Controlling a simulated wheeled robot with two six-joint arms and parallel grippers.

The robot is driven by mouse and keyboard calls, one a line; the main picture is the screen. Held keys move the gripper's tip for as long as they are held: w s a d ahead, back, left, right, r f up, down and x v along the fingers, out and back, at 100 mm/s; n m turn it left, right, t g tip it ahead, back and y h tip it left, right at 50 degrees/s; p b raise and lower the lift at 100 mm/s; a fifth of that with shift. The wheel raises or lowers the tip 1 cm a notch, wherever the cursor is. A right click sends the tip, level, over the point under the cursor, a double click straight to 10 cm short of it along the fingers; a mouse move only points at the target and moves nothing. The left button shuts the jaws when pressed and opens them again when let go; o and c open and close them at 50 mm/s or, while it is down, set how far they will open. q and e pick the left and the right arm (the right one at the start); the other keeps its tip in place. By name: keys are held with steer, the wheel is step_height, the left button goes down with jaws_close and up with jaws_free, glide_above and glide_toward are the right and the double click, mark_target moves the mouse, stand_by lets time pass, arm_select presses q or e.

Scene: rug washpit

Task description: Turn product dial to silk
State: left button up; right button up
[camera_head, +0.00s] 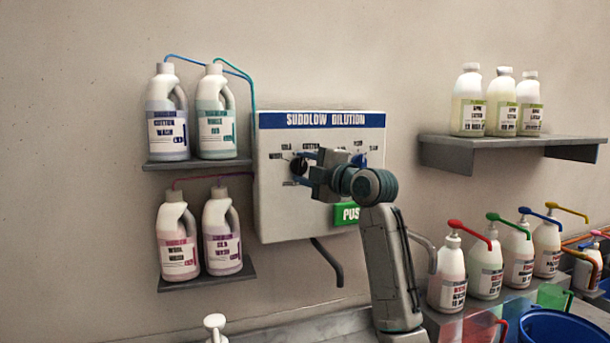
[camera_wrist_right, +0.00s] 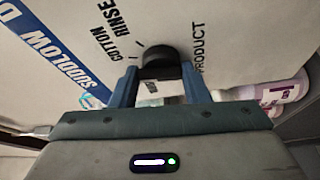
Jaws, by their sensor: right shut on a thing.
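The product dial (camera_head: 298,167) is a black round knob on the left half of the white Suddlow Dilution panel (camera_head: 280,222). My right gripper (camera_head: 304,171) reaches it from the right and is shut on it. In the right wrist view the black dial (camera_wrist_right: 160,57) sits between the two blue-grey fingertips (camera_wrist_right: 160,72). The words cotton, rinse and product show around it there. The silk mark cannot be made out, and I cannot tell where the dial points. My left gripper is not in view.
A blue knob (camera_head: 360,160) is on the panel's right half, above a green push plate (camera_head: 346,214). Bottles stand on shelves (camera_head: 200,164) left of the panel and on a shelf (camera_head: 480,143) to the right. Pump bottles (camera_head: 485,268) and a blue bucket (camera_head: 565,330) are at lower right.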

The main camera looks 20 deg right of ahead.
steer(key=n+g, duration=0.1)
steer(key=n, duration=0.1)
steer(key=shift+n, duration=0.3)
steer(key=shift+a+n+g+h, duration=0.1)
steer(key=shift+n+g+h, duration=0.45)
steer(key=shift+n, duration=0.65)
steer(key=o, duration=1)
steer(key=shift+s, duration=0.15)
